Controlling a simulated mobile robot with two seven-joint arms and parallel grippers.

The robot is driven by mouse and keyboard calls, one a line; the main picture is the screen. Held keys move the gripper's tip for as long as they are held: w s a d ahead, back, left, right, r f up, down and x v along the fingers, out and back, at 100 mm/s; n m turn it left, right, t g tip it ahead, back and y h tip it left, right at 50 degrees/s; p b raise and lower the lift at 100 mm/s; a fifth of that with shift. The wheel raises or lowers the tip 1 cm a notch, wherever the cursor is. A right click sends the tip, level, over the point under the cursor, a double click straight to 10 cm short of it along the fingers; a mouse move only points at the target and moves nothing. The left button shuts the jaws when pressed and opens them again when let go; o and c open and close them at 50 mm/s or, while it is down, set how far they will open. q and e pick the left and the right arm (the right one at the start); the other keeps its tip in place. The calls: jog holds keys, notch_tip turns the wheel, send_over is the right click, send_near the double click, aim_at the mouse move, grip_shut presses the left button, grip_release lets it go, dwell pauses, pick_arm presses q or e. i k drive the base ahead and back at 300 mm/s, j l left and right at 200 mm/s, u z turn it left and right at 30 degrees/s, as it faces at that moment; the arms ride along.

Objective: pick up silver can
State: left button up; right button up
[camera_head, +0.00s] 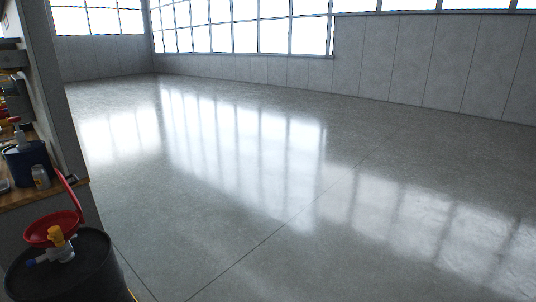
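A small silver can (41,176) stands upright at the left edge of the view. It is on a wooden counter (30,196), near the counter's right end. A dark blue container (26,160) with a pump top stands just behind and to the left of the can. The can's printing is too small to read. Neither of my grippers is in view.
Below the counter's end stands a black drum (75,268) with a red funnel (54,228) and a yellow-and-white tap piece (58,244) on top. A grey panel (60,100) rises beside the counter. The wide concrete floor (260,190) is clear.

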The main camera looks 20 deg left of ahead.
aim_at(40, 175)
jog(key=i+l+u, duration=0.1)
jog(key=u, duration=0.3)
jog(key=i+l+u, duration=0.15)
jog(key=u, duration=0.25)
jog(key=i+l+u, duration=0.25)
jog(key=u, duration=0.15)
jog(key=i+l+u, duration=0.15)
jog(key=u, duration=0.2)
jog(key=i+l+u, duration=0.15)
jog(key=u, duration=0.15)
jog(key=l+u, duration=0.35)
jog(key=i+l+u, duration=0.25)
jog(key=l+u, duration=0.25)
jog(key=l, duration=0.15)
